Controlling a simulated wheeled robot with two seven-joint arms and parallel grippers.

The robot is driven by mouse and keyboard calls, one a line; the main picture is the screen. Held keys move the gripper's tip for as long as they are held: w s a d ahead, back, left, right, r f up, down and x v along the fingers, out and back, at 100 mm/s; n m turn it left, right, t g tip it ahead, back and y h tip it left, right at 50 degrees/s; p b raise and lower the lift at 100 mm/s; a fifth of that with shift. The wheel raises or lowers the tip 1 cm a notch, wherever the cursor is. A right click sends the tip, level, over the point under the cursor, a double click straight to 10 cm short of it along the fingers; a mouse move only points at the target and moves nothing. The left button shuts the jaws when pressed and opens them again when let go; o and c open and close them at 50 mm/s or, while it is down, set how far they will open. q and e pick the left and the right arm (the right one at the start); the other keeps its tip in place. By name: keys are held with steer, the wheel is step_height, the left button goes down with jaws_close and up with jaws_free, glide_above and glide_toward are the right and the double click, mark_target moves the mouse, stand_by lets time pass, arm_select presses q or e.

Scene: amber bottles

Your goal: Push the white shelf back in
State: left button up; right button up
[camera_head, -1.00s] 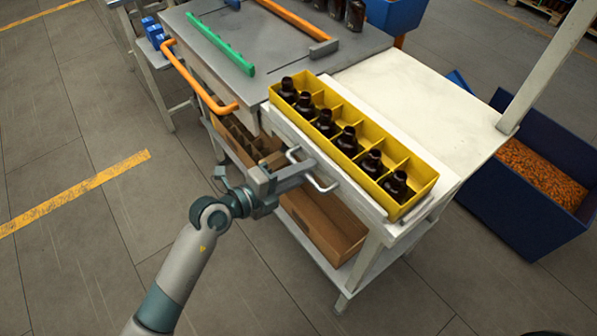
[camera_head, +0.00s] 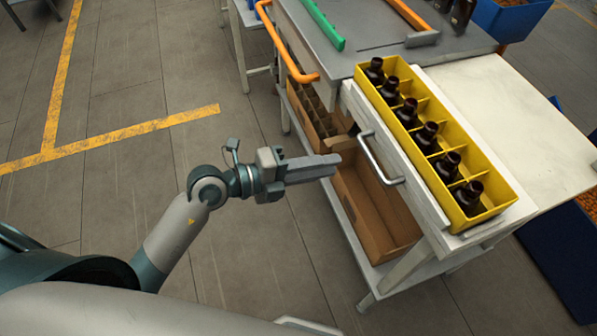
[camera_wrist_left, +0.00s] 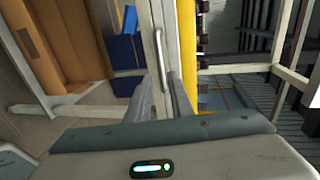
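The white shelf (camera_head: 405,168) is a flat drawer-like board in the cart's side, with a metal bar handle (camera_head: 381,160) on its front. A yellow divided crate (camera_head: 497,205) with several amber bottles (camera_head: 427,138) stands on it. My left gripper (camera_head: 328,166) is in front of the handle, to its left, apart from it and empty. In the left wrist view its two fingers (camera_wrist_left: 161,98) stand apart, with the handle (camera_wrist_left: 161,60) ahead of the gap. My right gripper is not in view.
The grey worktop (camera_head: 375,40) carries a green bar (camera_head: 322,22). An orange rail (camera_head: 285,45) juts from the cart's left side. A brown box (camera_head: 372,210) sits on the lower shelf. Open floor lies left of the cart.

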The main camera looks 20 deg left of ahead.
arm_select(q)
steer(key=b+v, duration=0.1)
steer(key=v, duration=0.4)
steer(key=shift+s+a+r, duration=0.1)
steer(key=shift+s+a, duration=0.05)
steer(key=shift+a, duration=0.15)
